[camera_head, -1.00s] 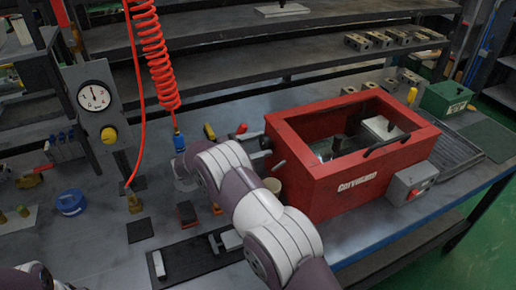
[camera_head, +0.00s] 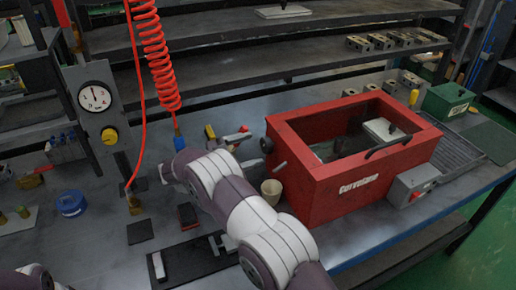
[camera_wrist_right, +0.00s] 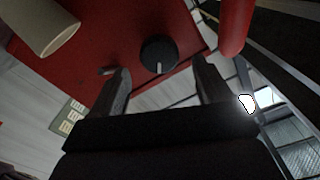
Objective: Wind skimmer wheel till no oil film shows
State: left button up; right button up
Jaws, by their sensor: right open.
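The red skimmer tank (camera_head: 345,192) stands on the bench with its top open. A dark round wheel (camera_head: 266,145) sits on its left wall. It also shows as a black knob with a pale mark in the right wrist view (camera_wrist_right: 159,53). My right gripper (camera_wrist_right: 162,82) is open, its two fingers short of the wheel and on either side of it, with nothing between them. In the head view my right arm hides much of this gripper. The tank's inside looks dark grey; I cannot tell whether an oil film shows. My left gripper is out of view.
A beige cup (camera_head: 272,191) stands beside the tank below the wheel. A small lever (camera_head: 280,167) juts from the same wall. A red coiled hose (camera_head: 158,62) hangs left of the tank. A grey switch box (camera_head: 412,186) is on the tank's front right.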

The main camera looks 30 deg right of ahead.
aim_at(263, 147)
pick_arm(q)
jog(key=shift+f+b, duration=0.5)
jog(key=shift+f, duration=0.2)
pick_arm(e)
jog(key=a, duration=0.9)
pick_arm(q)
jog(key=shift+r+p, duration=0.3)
pick_arm(e)
jog(key=d+n+p, duration=0.1)
jog(key=d+p, duration=0.3)
jog(key=d+n+p, duration=0.2)
jog(key=d+p, duration=0.1)
jog(key=d, duration=0.1)
jog(key=d+n+p, duration=0.1)
jog(key=d+p, duration=0.3)
jog(key=shift+s+d+n+p, duration=0.1)
jog(key=shift+d+n+p, duration=0.15)
jog(key=shift+n+p, duration=0.05)
jog(key=shift+d+f, duration=0.15)
jog(key=shift+d, duration=0.15)
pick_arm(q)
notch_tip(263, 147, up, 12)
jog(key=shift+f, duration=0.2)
